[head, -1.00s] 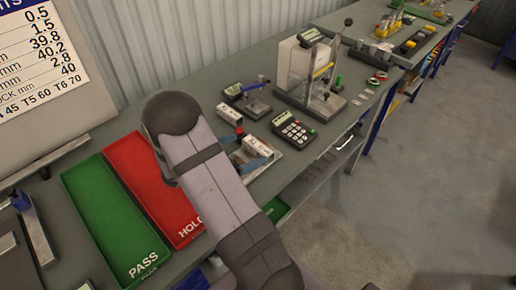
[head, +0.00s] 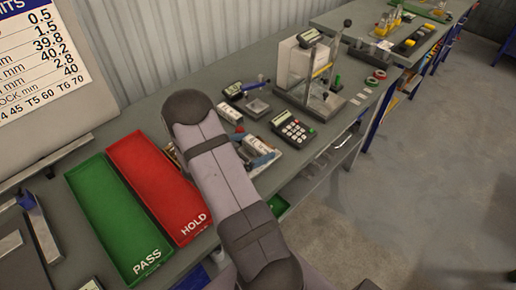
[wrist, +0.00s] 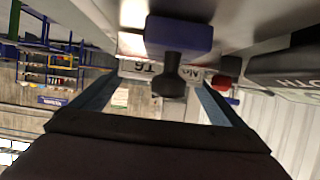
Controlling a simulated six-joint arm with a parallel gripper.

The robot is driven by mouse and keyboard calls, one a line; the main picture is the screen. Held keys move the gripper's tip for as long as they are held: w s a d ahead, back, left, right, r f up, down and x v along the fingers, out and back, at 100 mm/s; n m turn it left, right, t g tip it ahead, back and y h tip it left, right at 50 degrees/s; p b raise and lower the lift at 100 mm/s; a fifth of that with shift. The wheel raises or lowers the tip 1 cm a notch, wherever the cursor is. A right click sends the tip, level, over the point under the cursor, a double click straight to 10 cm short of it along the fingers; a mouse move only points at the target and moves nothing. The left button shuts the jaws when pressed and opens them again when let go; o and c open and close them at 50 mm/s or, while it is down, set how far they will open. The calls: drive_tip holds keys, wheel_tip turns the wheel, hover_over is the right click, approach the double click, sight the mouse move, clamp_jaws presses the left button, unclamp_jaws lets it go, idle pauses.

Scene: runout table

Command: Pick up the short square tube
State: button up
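I cannot clearly make out the short square tube. White labelled pieces (head: 258,144) lie close together on the bench just right of my arm, partly hidden by it. My gripper (head: 252,148) is low among them, with a blue finger showing. In the wrist view my gripper (wrist: 157,95) has its two blue fingers wide apart. Between and beyond them are a pale label marked T6 (wrist: 142,67) and a blue block with a dark stem (wrist: 177,45). I see nothing clamped between the fingers.
A red HOLD tray (head: 155,180) and a green PASS tray (head: 115,215) lie left of my arm. The bench's front edge is close by.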

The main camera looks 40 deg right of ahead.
sight(252, 146)
drive_tip(key=shift+c, duration=0.6)
drive_tip(key=shift+r, duration=0.15)
wheel_tip(252, 146, up, 10)
drive_tip(key=b, duration=0.2)
idle(0.5)
drive_tip(key=w+a+f+n+t+b, duration=0.1)
drive_tip(key=w+a+n+t+b, duration=0.25)
drive_tip(key=w, duration=1.05)
drive_tip(key=w+a+f+n+t+b, duration=0.15)
drive_tip(key=w+a+b, duration=0.45)
drive_tip(key=w, duration=0.7)
drive_tip(key=shift+m+y, duration=0.3)
drive_tip(key=shift+y, duration=0.1)
drive_tip(key=shift+w+d+f, duration=0.1)
drive_tip(key=shift+d+f, duration=0.1)
drive_tip(key=shift+f, duration=1.3)
drive_tip(key=shift+d+f, duration=0.15)
drive_tip(key=shift+f, duration=1.35)
drive_tip(key=shift+w+d+f, duration=0.1)
drive_tip(key=shift+d+f, duration=0.1)
drive_tip(key=shift+f, duration=1.3)
drive_tip(key=shift+f, duration=0.15)
